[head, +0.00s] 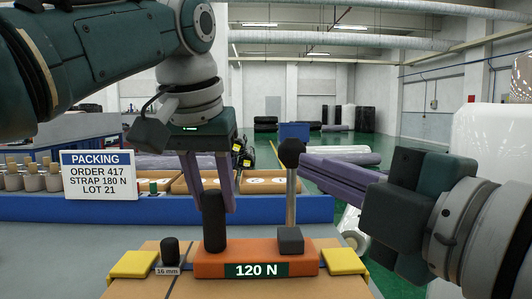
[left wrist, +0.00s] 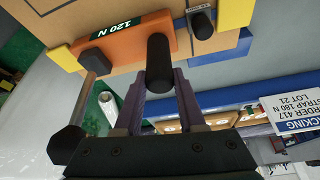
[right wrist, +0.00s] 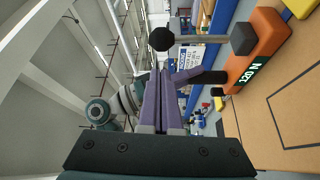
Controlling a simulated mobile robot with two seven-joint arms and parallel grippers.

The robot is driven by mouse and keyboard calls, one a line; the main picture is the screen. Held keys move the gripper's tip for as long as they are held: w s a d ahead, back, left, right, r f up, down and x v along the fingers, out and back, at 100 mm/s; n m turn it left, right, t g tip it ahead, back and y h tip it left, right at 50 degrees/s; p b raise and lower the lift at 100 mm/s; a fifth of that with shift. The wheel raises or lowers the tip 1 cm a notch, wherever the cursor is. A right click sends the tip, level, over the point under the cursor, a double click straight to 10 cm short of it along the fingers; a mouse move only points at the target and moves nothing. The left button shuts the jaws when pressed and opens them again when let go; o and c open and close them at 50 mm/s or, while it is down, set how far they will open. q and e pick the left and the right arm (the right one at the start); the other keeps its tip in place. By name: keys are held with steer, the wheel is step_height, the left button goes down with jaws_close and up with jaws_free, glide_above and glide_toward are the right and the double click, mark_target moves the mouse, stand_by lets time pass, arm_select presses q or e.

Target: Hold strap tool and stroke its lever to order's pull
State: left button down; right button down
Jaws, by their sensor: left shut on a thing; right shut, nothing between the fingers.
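The orange strap tool (head: 205,262) sits on a cardboard box, its green display reading 120 N. My left gripper (head: 212,200) is shut on the tool's upright black handle (head: 214,228); the left wrist view shows the handle (left wrist: 159,58) between its fingers. The lever (head: 291,200) is a metal rod with a black knob (head: 291,150), standing about upright. My right gripper (head: 303,167) is shut and empty, its fingertips just right of the rod below the knob. Whether they touch it I cannot tell. The packing sign (head: 97,174) reads order 417, strap 180 N, lot 21.
Yellow corner pieces (head: 134,264) lie on the box (head: 130,289) at both sides of the tool. A black peg (head: 170,250) labelled 16 mm stands left of it. A white wrapped roll (head: 492,140) stands at the right.

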mark_target(291, 186)
arm_select(q)
steer(key=shift+f, duration=0.15)
arm_select(e)
steer(key=x, duration=0.7)
steer(key=shift+w+a, duration=0.15)
steer(key=shift+w, duration=0.1)
